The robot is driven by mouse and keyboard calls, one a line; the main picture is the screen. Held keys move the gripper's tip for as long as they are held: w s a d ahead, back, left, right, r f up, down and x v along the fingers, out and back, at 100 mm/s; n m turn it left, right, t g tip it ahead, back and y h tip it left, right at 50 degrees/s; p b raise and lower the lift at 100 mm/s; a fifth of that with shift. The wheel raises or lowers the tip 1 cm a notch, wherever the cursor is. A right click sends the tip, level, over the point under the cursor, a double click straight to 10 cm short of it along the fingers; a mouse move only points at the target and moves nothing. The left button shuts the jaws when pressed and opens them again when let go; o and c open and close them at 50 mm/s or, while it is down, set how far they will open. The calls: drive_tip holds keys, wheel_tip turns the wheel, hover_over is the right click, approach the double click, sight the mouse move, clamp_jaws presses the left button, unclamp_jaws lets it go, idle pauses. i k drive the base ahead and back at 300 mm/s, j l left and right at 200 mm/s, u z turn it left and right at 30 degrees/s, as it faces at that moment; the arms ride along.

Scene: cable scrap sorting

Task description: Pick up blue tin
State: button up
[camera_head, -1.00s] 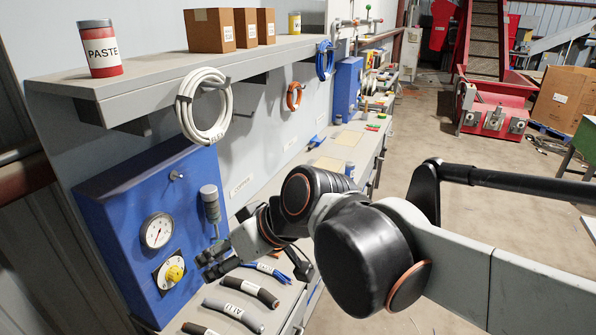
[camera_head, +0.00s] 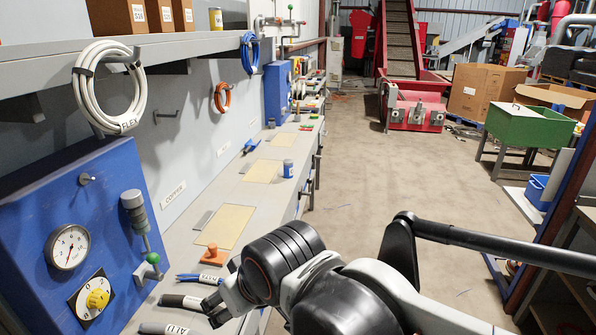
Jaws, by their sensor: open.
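A small blue tin (camera_head: 288,169) with a pale top stands upright on the grey workbench (camera_head: 231,188), close to its right edge and beside a tan mat. My gripper (camera_head: 214,309) is low in the picture over the near part of the bench, close to the labelled cable pieces. It is open and looks empty, though my wrist hides part of it. The tin is well beyond my gripper, farther along the bench, and clear of it.
Cable scraps (camera_head: 181,301) lie by my gripper, with an orange block (camera_head: 213,255) just past them. Tan mats (camera_head: 228,226) lie along the bench. A blue gauge panel (camera_head: 113,196) stands left; a shelf (camera_head: 140,52) overhangs the bench.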

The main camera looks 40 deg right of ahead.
sight(288, 164)
drive_tip(key=i+j+z, duration=0.1)
drive_tip(key=z, duration=0.3)
drive_tip(key=i+j+z, duration=0.1)
drive_tip(key=z, duration=0.35)
drive_tip(key=i+j+z, duration=0.1)
drive_tip(key=z, duration=0.3)
